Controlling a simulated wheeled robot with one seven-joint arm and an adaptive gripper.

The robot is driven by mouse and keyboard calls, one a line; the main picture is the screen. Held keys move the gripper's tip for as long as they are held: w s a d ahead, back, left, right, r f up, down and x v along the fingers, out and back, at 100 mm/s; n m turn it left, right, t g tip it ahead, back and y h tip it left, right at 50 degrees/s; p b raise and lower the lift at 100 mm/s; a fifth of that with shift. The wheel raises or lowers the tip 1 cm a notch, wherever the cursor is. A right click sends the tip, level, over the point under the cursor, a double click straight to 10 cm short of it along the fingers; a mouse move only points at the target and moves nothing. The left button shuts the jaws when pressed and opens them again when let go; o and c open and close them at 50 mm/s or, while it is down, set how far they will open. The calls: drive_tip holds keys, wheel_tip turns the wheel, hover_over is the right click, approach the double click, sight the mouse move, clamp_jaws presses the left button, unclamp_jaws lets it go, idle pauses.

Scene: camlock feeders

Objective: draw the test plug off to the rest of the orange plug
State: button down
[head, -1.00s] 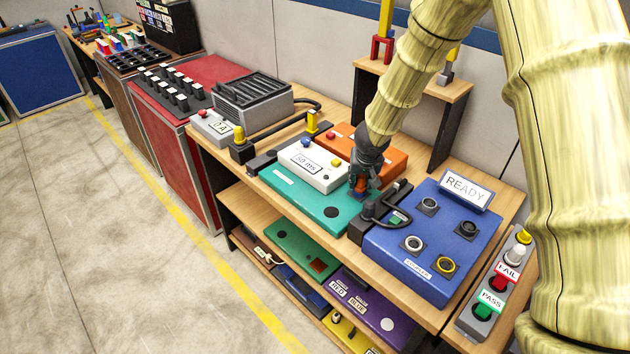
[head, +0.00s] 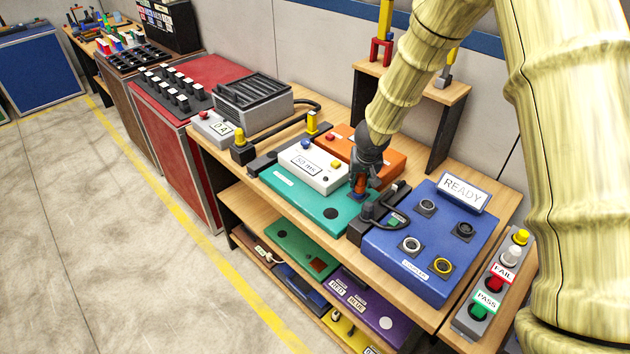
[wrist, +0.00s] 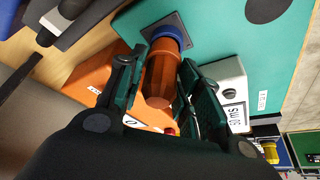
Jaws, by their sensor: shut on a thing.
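My gripper (head: 360,186) is shut on an orange plug (wrist: 160,75), which shows clearly between the green-padded fingers in the wrist view. In the head view only a little of the orange plug (head: 360,184) shows. The plug's far end is at a blue ring (wrist: 166,31) on a dark square flange, on the teal panel (wrist: 215,35). The plug looks in line with the ring; I cannot tell how deep it sits. The teal panel (head: 300,196) lies on the wooden bench in the head view. I cannot make out a separate rest for the plug.
A white box (head: 312,172) marked 50 ms and an orange box (head: 372,150) are close behind and left of my gripper. A black clamp (head: 380,215) and a blue box (head: 425,245) with a READY sign (head: 463,194) are close on the right.

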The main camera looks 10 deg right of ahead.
drive_tip(key=shift+r+p, duration=2.45)
drive_tip(key=shift+p, duration=0.15)
drive_tip(key=shift+f, duration=0.1)
drive_tip(key=shift+a, duration=0.15)
drive_tip(key=s+a+m+g+h+b, duration=0.1)
drive_tip(key=s+a+m+h+b, duration=0.1)
drive_tip(key=s+a+m, duration=0.3)
drive_tip(key=s+a+b, duration=0.1)
drive_tip(key=a, duration=0.3)
drive_tip(key=shift+a+m, duration=0.2)
drive_tip(key=shift+m, duration=0.1)
drive_tip(key=shift+s+p, duration=0.1)
drive_tip(key=shift+p, duration=0.4)
drive_tip(key=b, duration=0.3)
hover_over(331, 213)
drive_tip(key=shift+f, duration=2.9)
